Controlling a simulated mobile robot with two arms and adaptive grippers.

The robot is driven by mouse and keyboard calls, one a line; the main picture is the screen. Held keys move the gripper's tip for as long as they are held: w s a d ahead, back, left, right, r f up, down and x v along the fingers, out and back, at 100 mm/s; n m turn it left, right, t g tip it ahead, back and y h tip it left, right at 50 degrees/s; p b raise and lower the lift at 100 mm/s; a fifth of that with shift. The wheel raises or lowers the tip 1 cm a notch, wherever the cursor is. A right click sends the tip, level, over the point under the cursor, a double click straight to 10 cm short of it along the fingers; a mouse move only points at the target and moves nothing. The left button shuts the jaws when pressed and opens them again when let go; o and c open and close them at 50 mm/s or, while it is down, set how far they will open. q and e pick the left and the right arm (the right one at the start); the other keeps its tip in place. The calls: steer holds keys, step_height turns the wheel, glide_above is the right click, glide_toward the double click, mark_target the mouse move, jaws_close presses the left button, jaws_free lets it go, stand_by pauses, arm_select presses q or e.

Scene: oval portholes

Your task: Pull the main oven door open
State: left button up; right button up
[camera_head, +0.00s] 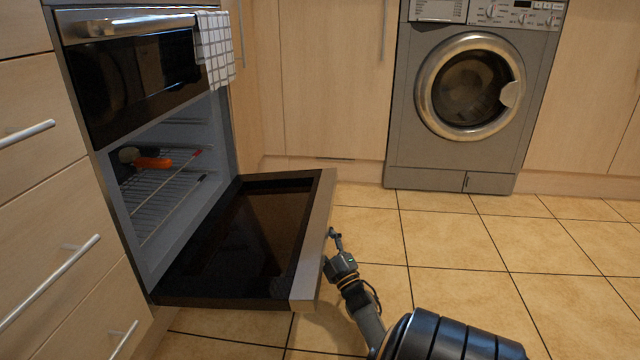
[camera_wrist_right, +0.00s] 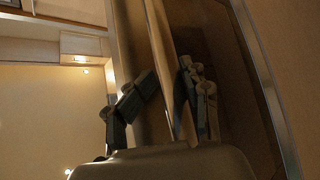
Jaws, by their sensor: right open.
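The main oven door (camera_head: 245,240) is folded far down, close to level, and the lower oven cavity (camera_head: 165,150) stands open behind it. Its metal front edge (camera_head: 318,235) faces right. My right gripper (camera_head: 333,252) is at that outer edge, low over the floor. In the right wrist view the open fingers (camera_wrist_right: 165,98) lie on either side of a long metal bar (camera_wrist_right: 150,50), which looks like the door handle. I cannot tell whether they touch it. My left gripper is not in view.
Wire racks (camera_head: 165,190) inside the oven hold an item with an orange handle (camera_head: 152,162). A checked towel (camera_head: 215,48) hangs at the closed upper oven door (camera_head: 130,75). A washing machine (camera_head: 430,150) stands behind. Tiled floor (camera_head: 450,235) is clear to the right.

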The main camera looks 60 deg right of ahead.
mark_target(320, 216)
step_height(320, 216, up, 6)
steer(key=shift+w+r, duration=0.15)
steer(key=shift+r, duration=0.05)
steer(key=shift+a, duration=0.1)
